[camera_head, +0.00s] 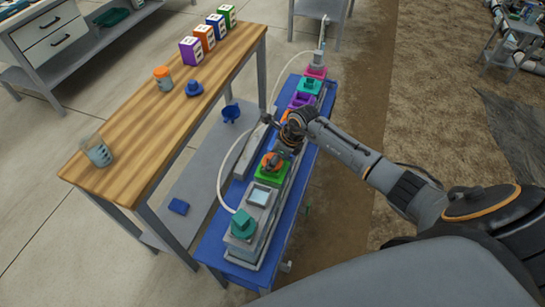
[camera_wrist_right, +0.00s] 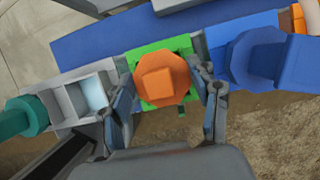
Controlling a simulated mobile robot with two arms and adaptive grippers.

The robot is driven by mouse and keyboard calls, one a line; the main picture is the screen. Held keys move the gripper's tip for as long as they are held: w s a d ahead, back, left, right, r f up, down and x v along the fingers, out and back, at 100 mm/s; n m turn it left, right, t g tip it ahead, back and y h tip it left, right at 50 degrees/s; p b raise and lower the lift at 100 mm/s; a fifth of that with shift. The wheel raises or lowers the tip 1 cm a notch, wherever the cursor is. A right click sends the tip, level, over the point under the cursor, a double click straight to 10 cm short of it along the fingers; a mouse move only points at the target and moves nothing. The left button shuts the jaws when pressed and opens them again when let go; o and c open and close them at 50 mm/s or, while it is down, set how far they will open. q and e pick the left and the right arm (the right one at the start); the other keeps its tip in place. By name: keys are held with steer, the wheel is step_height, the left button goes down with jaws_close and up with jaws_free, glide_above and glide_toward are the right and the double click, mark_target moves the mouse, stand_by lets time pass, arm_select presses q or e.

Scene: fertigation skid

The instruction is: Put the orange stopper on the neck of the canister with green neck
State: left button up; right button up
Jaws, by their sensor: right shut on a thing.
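The orange stopper (camera_wrist_right: 167,78) sits between the fingers of my right gripper (camera_wrist_right: 168,108), which is shut on it. In the wrist view the stopper is directly over the green neck (camera_wrist_right: 148,53), whose green edges show around it. In the head view the orange stopper (camera_head: 269,160) is also above the green top (camera_head: 272,174), and my right gripper (camera_head: 280,154) reaches it from the right. I cannot tell whether the stopper is seated on the neck or just above it. The canister body below is mostly hidden. My left gripper is not in view.
A unit with a teal knob (camera_head: 243,222) stands in front on the blue skid. A blue canister part (camera_wrist_right: 265,60) is close beside my gripper. Purple (camera_head: 299,101) and pink (camera_head: 316,72) tops stand farther back. A wooden bench (camera_head: 140,130) with boxes and jars is left.

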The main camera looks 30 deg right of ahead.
steer(key=shift+f, duration=0.1)
steer(key=o, duration=1)
steer(key=v, duration=1.2)
